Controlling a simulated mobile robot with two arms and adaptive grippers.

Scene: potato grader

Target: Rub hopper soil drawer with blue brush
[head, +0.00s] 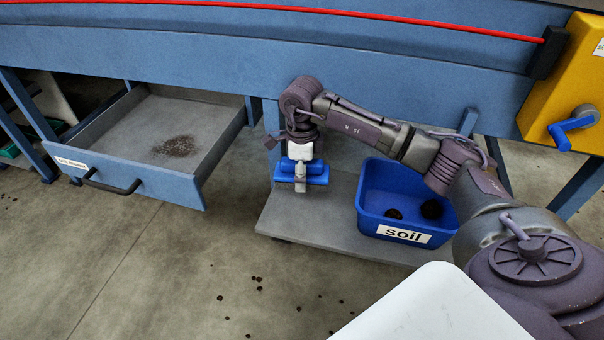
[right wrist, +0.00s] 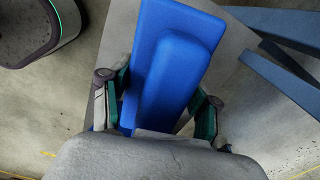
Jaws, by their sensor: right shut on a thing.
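The soil drawer (head: 128,180) is pulled open at the left of the head view, with a label and a dark handle on its front. A patch of dark soil (head: 175,146) lies on its floor. My right gripper (head: 300,180) is shut on the blue brush (head: 316,172), to the right of the drawer and above a grey board. In the right wrist view the blue brush (right wrist: 172,70) sits between the two fingers of my right gripper (right wrist: 160,105). Its bristles cannot be made out. My left gripper is not in view.
A blue bin (head: 372,212) labelled "soil" stands on the grey board (head: 300,225) with dark lumps inside. Blue machine legs stand around. A yellow box (head: 565,75) with a blue handle is at the right. Dark crumbs lie on the otherwise clear floor.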

